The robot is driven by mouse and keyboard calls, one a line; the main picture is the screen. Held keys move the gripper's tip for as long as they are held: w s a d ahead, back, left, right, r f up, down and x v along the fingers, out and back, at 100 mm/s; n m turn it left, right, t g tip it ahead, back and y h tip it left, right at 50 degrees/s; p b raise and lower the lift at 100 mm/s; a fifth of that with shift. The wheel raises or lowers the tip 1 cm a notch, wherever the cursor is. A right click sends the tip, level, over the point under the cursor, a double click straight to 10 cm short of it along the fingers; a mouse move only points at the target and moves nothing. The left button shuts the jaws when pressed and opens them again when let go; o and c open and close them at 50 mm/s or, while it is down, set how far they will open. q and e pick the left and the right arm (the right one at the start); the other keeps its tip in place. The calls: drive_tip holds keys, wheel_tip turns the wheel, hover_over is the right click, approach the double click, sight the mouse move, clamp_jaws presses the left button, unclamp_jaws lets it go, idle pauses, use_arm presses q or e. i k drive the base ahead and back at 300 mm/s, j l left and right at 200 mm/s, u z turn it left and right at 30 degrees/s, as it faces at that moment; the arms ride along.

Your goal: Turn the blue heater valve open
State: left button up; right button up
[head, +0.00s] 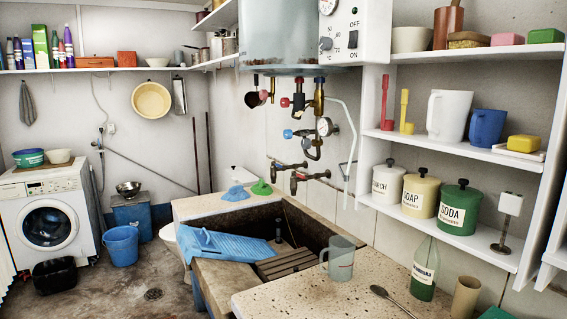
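The heater tank (280,38) hangs on the wall above the stone trough. Copper and brass pipework with gauges runs below it. A small round blue valve knob (288,134) sticks out to the left on the lower pipework, beside a round gauge (324,126). A red knob (285,102) sits above it on the upper pipework. The blue knob is too small to tell whether its valve is open or shut. Neither of my grippers is in view, and nothing touches the valve.
The stone trough (190,207) with a blue washboard (225,246) lies below the pipes, with two taps on the wall above it. A speckled counter (265,300) in front holds a measuring jug (341,258), a spoon and a green bottle (424,268). Shelves stand at right.

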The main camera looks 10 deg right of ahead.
sight(288, 133)
drive_tip(key=i+z, duration=0.2)
drive_tip(key=i+j+z, duration=0.1)
drive_tip(key=j, duration=0.25)
drive_tip(key=i+j, duration=0.25)
drive_tip(key=j, duration=0.15)
drive_tip(key=i+j+z, duration=0.15)
drive_tip(key=j, duration=0.25)
drive_tip(key=i+j+z, duration=0.1)
drive_tip(key=j, duration=0.3)
drive_tip(key=i+j+z, duration=0.1)
drive_tip(key=j, duration=0.3)
drive_tip(key=i, duration=0.1)
